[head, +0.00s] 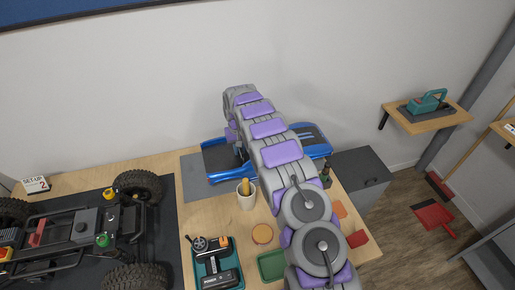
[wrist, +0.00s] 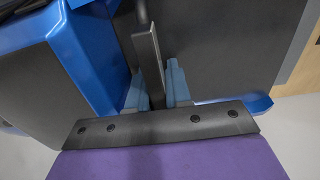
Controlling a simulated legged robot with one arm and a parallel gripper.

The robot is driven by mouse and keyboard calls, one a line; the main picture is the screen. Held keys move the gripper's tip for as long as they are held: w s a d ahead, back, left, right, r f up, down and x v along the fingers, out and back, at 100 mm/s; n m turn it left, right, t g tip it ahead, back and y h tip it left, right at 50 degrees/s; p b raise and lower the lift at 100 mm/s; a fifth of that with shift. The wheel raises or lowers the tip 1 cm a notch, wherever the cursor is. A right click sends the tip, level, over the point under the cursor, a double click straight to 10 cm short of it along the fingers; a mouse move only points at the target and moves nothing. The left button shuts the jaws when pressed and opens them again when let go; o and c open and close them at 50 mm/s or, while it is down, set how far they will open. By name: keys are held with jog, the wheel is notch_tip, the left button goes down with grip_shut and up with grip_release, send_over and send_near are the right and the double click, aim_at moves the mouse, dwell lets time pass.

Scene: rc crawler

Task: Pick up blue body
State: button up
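The blue body (head: 222,160) is a blue car shell with dark panels, lying on a grey mat on the table in the head view. My arm crosses in front of its middle and hides part of it. In the wrist view its blue side (wrist: 88,50) fills the left, next to dark panels. My gripper (wrist: 155,72) is down at the body, its two blue-grey fingers apart with a thin dark bar (wrist: 148,55) between them. I cannot tell whether the fingers press on the bar. The head view hides the fingertips.
A black wheeled chassis (head: 85,232) stands on a dark mat at left. A white cup (head: 246,198), a teal tray (head: 218,268) with a controller and a green tray (head: 271,265) lie in front of the body. A grey cabinet (head: 362,176) stands at right.

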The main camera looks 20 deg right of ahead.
grip_shut()
